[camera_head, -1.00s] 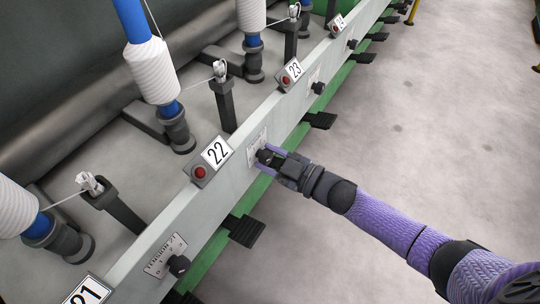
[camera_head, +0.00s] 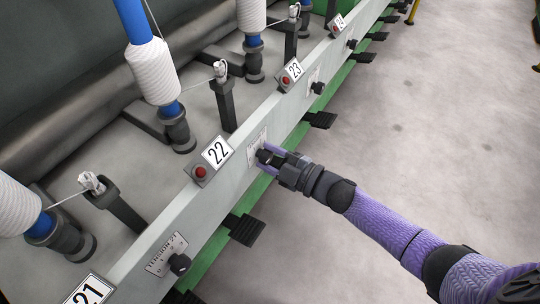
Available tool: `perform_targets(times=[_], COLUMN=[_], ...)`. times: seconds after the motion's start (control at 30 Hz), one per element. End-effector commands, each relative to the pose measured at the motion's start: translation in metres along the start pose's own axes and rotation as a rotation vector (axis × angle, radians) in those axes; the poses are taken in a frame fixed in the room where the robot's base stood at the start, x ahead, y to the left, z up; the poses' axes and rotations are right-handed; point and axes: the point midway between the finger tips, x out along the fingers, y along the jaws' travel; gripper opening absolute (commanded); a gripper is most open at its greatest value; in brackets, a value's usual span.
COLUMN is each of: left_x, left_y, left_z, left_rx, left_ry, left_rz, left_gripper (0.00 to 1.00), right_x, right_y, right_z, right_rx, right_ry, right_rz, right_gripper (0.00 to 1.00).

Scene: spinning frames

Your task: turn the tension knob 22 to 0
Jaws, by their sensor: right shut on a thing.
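The tension knob 22 (camera_head: 263,155) is a small black knob on the pale front rail, to the right of the number plate 22 (camera_head: 215,152). Its white scale plate (camera_head: 254,147) is partly hidden by the gripper, and I cannot read the setting. My right gripper (camera_head: 267,156) comes in from the lower right and is shut on the knob, with its fingers on either side of it. My left gripper is not in view.
The tension knob 21 (camera_head: 179,263) sits lower left on the rail and another knob (camera_head: 318,88) farther up. Black pedals (camera_head: 246,229) stick out below the rail. Red buttons (camera_head: 200,172) sit beside the number plates. The grey floor (camera_head: 430,130) at right is clear.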

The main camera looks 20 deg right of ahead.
Motion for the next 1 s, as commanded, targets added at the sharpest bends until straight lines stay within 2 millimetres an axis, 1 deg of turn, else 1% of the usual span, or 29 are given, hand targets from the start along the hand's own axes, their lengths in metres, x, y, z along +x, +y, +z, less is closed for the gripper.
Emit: perform_targets(times=[0.27,0.3,0.37,0.4,0.43,0.67,0.73,0.77,0.87,1.0], left_x=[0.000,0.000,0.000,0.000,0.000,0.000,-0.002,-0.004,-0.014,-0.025], left_y=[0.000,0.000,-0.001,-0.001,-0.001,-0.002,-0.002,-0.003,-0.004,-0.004], left_z=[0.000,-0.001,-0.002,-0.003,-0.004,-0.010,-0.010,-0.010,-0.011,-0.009], left_rx=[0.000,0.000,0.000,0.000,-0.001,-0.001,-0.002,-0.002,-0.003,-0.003], left_ry=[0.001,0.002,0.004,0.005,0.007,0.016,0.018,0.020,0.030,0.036], left_rz=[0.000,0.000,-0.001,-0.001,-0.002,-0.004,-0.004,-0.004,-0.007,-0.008], left_gripper=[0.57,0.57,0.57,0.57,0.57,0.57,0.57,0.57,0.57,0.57], right_x=[0.000,0.000,0.000,0.000,0.000,0.000,-0.004,-0.008,-0.031,-0.067], right_y=[-0.001,-0.001,-0.001,-0.001,-0.001,0.000,0.001,0.001,0.003,0.003], right_z=[0.000,0.000,0.000,0.000,0.000,0.000,-0.001,-0.001,-0.003,-0.003], right_rx=[-0.001,-0.001,-0.001,0.000,0.000,0.000,0.000,0.000,0.000,0.000], right_ry=[-0.001,-0.001,0.000,0.000,0.000,0.000,0.000,0.000,-0.003,-0.002], right_rz=[-0.002,-0.002,-0.002,-0.002,-0.002,-0.001,-0.001,-0.001,-0.002,-0.002], right_gripper=[0.00,0.58,0.70,0.79,0.84,0.84,0.84,0.84,0.84,0.84])
